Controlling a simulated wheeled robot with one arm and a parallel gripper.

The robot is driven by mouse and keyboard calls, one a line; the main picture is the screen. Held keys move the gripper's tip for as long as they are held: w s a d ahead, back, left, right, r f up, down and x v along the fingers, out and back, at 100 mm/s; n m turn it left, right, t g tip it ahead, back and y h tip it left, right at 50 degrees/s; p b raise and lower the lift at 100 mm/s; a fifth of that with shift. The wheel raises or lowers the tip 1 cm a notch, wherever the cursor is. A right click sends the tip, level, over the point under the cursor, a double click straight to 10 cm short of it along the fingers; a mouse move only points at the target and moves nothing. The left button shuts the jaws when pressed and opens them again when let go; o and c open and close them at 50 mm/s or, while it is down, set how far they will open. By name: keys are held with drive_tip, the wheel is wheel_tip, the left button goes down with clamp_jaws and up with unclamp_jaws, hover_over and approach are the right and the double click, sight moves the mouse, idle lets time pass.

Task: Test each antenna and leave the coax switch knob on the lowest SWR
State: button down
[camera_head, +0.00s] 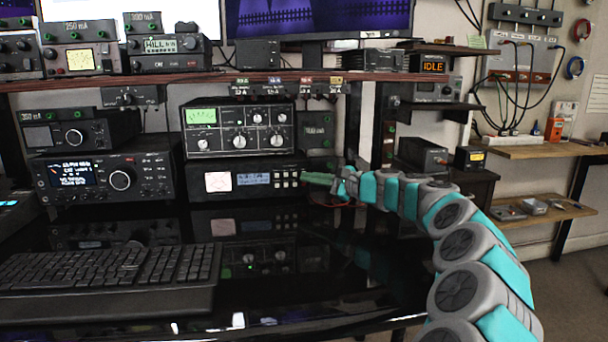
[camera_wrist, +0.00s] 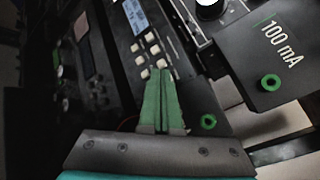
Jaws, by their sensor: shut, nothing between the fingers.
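My gripper (camera_head: 306,177) has its green fingers pressed together with nothing between them. It is at the right end of a black unit (camera_head: 203,182) with a pale graph screen, a blue display and small buttons (camera_head: 286,180). In the wrist view the fingertips (camera_wrist: 160,66) overlap the lower pale buttons (camera_wrist: 141,59); I cannot tell if they touch. A tuner (camera_head: 221,143) with a green-lit meter and several white-marked knobs sits on that unit. A row of small labelled blocks (camera_head: 287,87) hangs under the shelf above; their text is too small to read. I cannot tell which knob is the coax switch.
A dark box (camera_head: 317,122) stands right of the tuner; a "100 mA" box (camera_wrist: 285,50) is close by the fingers in the wrist view. A radio (camera_head: 155,178) is at left, a keyboard (camera_head: 110,278) in front. An "IDLE" display (camera_head: 433,66) sits upper right. The front desk middle is clear.

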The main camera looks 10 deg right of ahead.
idle(0.5)
drive_tip(key=shift+s, duration=0.7)
drive_tip(key=shift+s+b, duration=0.65)
drive_tip(key=shift+s, duration=1.85)
idle(2.7)
